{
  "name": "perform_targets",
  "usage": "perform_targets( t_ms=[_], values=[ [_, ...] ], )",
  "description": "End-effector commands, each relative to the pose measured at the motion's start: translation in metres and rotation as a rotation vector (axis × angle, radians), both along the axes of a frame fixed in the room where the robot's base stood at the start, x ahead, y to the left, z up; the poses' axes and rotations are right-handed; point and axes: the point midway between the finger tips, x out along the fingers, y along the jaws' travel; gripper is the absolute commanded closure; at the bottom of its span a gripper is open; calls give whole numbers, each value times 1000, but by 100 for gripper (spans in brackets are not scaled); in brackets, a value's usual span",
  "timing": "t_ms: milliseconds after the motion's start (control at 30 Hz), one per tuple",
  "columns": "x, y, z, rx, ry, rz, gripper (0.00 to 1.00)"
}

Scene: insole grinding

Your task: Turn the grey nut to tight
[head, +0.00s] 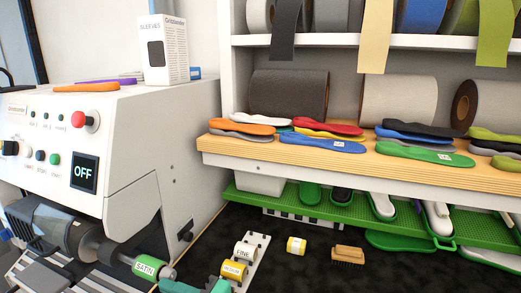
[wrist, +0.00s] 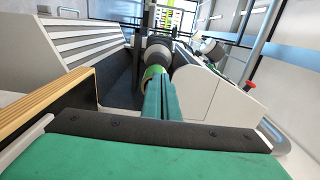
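The green SATIN sleeve (head: 147,267) sits on the grinder's spindle. A small grey end piece, which looks like the grey nut (head: 169,274), shows at the sleeve's right end, partly hidden by my gripper. My gripper (head: 182,287) is at the bottom edge of the head view, close against this end piece. In the wrist view the teal fingers (wrist: 160,98) lie close together and point at the green sleeve (wrist: 150,73). The nut cannot be made out there. I cannot tell whether the fingers grip it.
The grinder's display (head: 84,173) reads OFF. A white rack (head: 240,259) with FINE and MEDIUM sleeves stands right of the spindle. A shelf (head: 300,155) with insoles is behind.

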Motion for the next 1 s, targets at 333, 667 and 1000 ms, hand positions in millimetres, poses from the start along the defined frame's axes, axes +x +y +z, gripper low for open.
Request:
perform_targets(
  t_ms=[333, 667, 1000],
  values=[
    [1, -4, 1, 1, 0, -14, 100],
    [-8, -8, 1, 0, 1, -10, 100],
    [-21, -38, 1, 1, 0, -6, 100]
  ],
)
